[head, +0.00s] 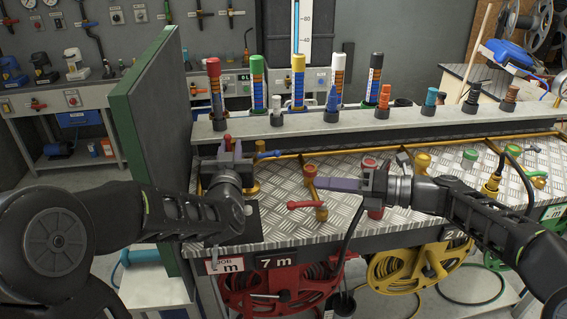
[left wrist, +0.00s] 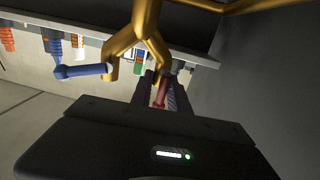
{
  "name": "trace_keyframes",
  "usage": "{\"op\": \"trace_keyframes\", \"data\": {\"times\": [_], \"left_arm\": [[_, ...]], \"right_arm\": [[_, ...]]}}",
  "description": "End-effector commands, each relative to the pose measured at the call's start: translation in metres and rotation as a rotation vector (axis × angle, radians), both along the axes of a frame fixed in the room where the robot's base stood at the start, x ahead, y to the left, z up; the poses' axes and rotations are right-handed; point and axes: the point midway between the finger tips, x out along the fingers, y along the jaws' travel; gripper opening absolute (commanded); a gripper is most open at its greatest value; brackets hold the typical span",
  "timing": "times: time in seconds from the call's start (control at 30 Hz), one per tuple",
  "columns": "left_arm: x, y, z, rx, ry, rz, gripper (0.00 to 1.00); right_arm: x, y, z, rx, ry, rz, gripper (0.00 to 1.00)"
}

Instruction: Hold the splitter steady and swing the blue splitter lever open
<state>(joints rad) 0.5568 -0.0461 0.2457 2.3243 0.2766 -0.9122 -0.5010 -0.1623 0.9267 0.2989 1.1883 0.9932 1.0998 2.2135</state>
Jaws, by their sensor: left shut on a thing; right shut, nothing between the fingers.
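The brass splitter (left wrist: 146,22) forks into two branches in the left wrist view. Its blue lever (left wrist: 85,71) sticks out to the left from one branch; it also shows in the head view (head: 268,154), right of my left gripper. A red lever (left wrist: 160,93) lies between my left fingers (left wrist: 162,90) at the other branch. My left gripper (head: 234,150) is shut on this red lever and hides much of the splitter in the head view. My right gripper (head: 320,183) is shut and empty, right of the blue lever and apart from it, close to a brass valve.
The brass valve (head: 320,212) with a red handle (head: 303,205) stands on the chequered bench top by my right fingertips. A green panel (head: 155,150) stands left of my left gripper. A grey ledge (head: 400,120) with coloured fittings runs behind. Hose reels hang below the bench.

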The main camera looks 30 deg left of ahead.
Motion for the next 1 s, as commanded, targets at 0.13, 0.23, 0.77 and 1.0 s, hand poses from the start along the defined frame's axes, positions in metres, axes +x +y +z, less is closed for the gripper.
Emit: {"op": "trace_keyframes", "data": {"times": [0.13, 0.23, 0.77, 1.0], "left_arm": [[0.0, 0.0, 0.0, 0.0, 0.0, 0.0, 0.0], [0.0, 0.0, 0.0, 0.0, 0.0, 0.0, 0.0], [0.0, 0.0, 0.0, 0.0, 0.0, 0.001, 0.0], [0.0, 0.0, 0.0, 0.0, 0.0, 0.0, 0.0]], "right_arm": [[-0.002, 0.007, -0.001, 0.0, 0.0, 0.001, 0.0], [-0.003, 0.017, -0.003, 0.0, 0.0, 0.003, 0.0], [-0.006, 0.104, -0.006, 0.001, -0.004, -0.002, 0.0], [0.009, 0.113, 0.004, 0.001, 0.0, 0.0, 0.0]]}}
